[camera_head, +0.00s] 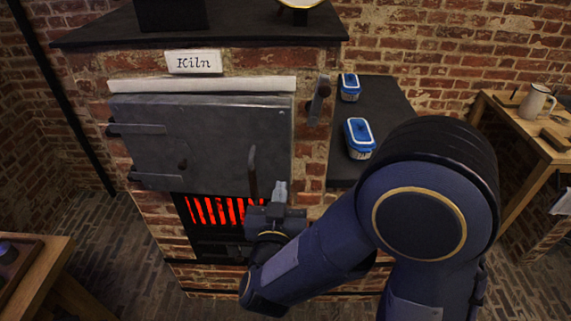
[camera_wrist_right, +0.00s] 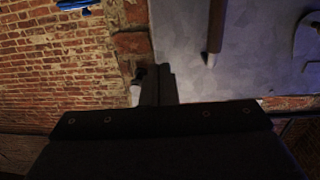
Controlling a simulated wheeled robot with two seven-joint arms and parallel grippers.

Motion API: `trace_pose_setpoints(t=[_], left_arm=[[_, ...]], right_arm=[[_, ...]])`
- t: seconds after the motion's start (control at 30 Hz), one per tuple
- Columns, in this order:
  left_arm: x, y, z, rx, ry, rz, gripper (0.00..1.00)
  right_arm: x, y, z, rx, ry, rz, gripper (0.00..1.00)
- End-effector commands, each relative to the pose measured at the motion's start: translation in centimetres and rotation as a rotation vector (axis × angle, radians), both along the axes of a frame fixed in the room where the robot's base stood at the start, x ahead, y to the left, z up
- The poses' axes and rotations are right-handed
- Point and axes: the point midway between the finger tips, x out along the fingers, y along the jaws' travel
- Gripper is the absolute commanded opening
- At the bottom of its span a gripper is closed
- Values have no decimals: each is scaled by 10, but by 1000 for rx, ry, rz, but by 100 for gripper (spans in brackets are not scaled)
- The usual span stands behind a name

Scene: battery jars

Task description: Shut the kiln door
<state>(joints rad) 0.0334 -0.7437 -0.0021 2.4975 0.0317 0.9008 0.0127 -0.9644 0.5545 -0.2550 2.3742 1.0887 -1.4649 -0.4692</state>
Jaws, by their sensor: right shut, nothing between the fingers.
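The kiln door (camera_head: 215,140) is a grey metal plate on the front of the brick kiln, with hinge straps on its left side. It covers the upper opening and looks nearly flush with the front; I cannot tell whether a small gap remains. Its upright handle (camera_head: 253,172) is near the lower right; it also shows in the wrist view (camera_wrist_right: 215,30). My right gripper (camera_head: 280,190) is shut and empty, in front of the door's lower right corner. In the wrist view its fingers (camera_wrist_right: 158,85) overlap the door's edge; contact is unclear. My left gripper is out of view.
A dark latch (camera_head: 319,98) sits on the brick right of the door. A glowing red grate (camera_head: 215,210) is below it. Blue-lidded containers (camera_head: 360,137) stand on a dark side counter (camera_head: 385,95). A wooden table (camera_head: 520,125) with a jug (camera_head: 537,101) is at right.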

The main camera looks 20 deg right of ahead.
Motion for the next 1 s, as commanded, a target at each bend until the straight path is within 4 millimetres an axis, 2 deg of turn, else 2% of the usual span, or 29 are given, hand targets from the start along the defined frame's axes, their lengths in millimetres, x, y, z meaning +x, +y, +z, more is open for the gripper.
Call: trace_pose_setpoints(t=[0.2, 0.4, 0.6, 1.0], left_arm=[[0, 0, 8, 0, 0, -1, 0], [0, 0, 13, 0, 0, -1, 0], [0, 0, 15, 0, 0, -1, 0], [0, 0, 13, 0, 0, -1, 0]], right_arm=[[44, -17, 1, -1, 1, -5, 0], [70, -25, 1, 0, 1, 0, 0], [80, -29, 0, 0, 1, 1, 0], [85, -31, -1, 3, 0, 0, 0]])
